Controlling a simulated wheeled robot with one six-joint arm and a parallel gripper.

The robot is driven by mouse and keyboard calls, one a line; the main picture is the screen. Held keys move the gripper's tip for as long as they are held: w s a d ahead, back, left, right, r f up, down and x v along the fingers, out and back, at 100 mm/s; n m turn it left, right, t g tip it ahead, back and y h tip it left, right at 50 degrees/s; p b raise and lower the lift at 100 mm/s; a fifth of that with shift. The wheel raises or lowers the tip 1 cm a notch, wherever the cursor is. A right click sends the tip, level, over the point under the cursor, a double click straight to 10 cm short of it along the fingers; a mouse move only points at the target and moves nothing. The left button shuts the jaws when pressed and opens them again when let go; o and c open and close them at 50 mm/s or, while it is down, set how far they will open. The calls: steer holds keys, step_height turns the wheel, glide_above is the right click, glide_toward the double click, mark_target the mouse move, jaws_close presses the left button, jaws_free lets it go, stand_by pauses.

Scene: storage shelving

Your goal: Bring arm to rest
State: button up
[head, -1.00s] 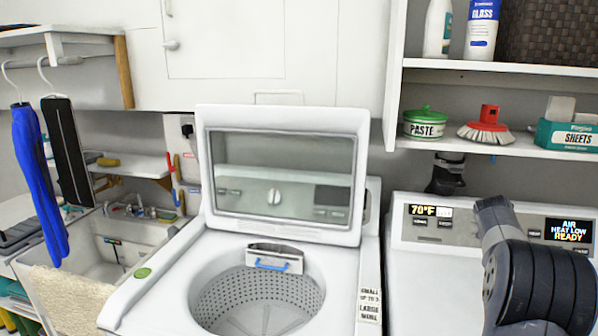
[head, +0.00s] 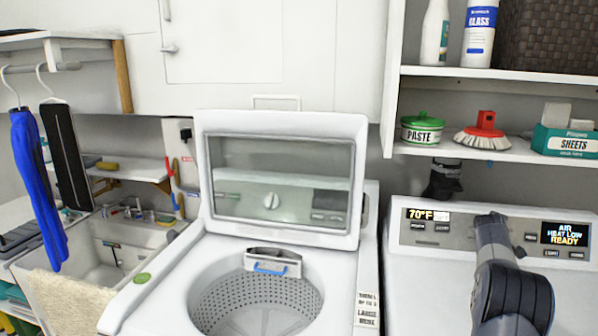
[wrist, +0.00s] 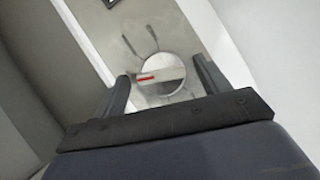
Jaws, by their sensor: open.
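My gripper (wrist: 164,82) shows in the wrist view with its two dark fingers spread apart and nothing between them. Beyond the fingers is a round silvery knob (wrist: 160,76) with a red mark, on a pale panel; the fingers appear apart from it. In the head view my dark arm (head: 510,285) stands at the lower right, in front of the right machine's control panel (head: 428,232). The gripper's fingers cannot be made out in the head view.
The washer's lid (head: 282,238) stands open at centre, its drum uncovered. A shelf (head: 470,148) above the right machine holds a paste tin (head: 422,130), a red brush (head: 486,128) and a sheets box (head: 566,141). A sink (head: 105,270) and hanging clothes are at left.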

steer(key=shift+f+n+t+h+b, duration=0.3)
steer(key=shift+n+b, duration=0.7)
steer(key=shift+b, duration=0.9)
steer(key=shift+f+n+t+h+b, duration=0.2)
steer(key=shift+n+t+b, duration=0.2)
steer(key=shift+n+b, duration=1.05)
steer(key=n+t+b, duration=0.1)
steer(key=n+b, duration=0.2)
steer(key=b, duration=0.2)
steer(key=shift+s+t+b, duration=0.15)
steer(key=shift+t+b, duration=0.25)
steer(key=shift+r+n+t, duration=0.15)
steer(key=shift+n+t, duration=0.45)
steer(key=shift+n, duration=0.65)
steer(key=shift+r+n+t+p, duration=0.15)
steer(key=shift+n+t+p, duration=0.15)
steer(key=shift+n+p, duration=0.5)
steer(key=n+t+p, duration=0.1)
steer(key=n+p, duration=0.2)
steer(key=shift+s+d+y, duration=0.1)
steer(key=shift+y, duration=0.3)
steer(key=shift+n+t+p, duration=0.4)
steer(key=shift+n+p, duration=0.3)
steer(key=shift+p, duration=0.3)
steer(key=shift+f, duration=0.25)
